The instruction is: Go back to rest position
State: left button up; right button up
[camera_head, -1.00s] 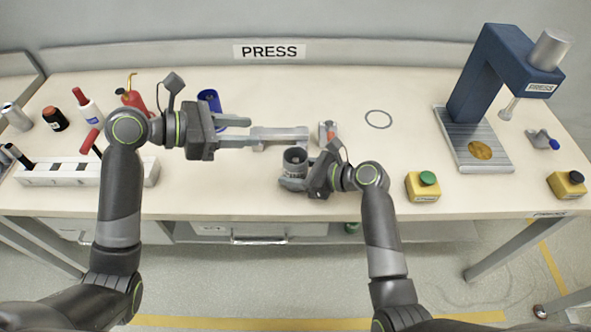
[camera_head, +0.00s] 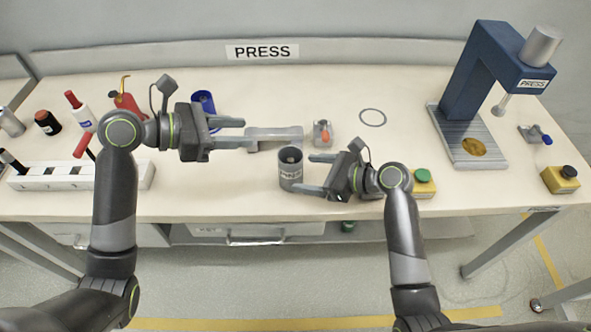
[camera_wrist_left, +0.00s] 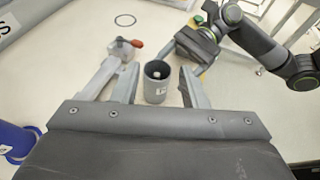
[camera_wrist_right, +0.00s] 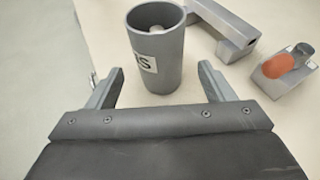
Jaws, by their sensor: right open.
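My right gripper (camera_head: 310,173) is open and empty. It is just right of a dark grey cup (camera_head: 290,169), which stands upright on the table with a white label on its side. In the right wrist view the cup (camera_wrist_right: 156,55) stands in front of the open fingers, apart from them, with something small and pale inside. My left gripper (camera_head: 238,132) is open above the table, left of the cup. Its spread fingers also show in the left wrist view (camera_wrist_left: 157,97), with nothing gripped.
A grey metal bar (camera_head: 273,134) and a small fixture with an orange knob (camera_head: 322,133) lie behind the cup. A green-button box (camera_head: 423,183) is close to my right wrist. The blue press (camera_head: 478,85) stands at right; a white rack (camera_head: 52,178) is at left.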

jog(key=v, duration=0.6)
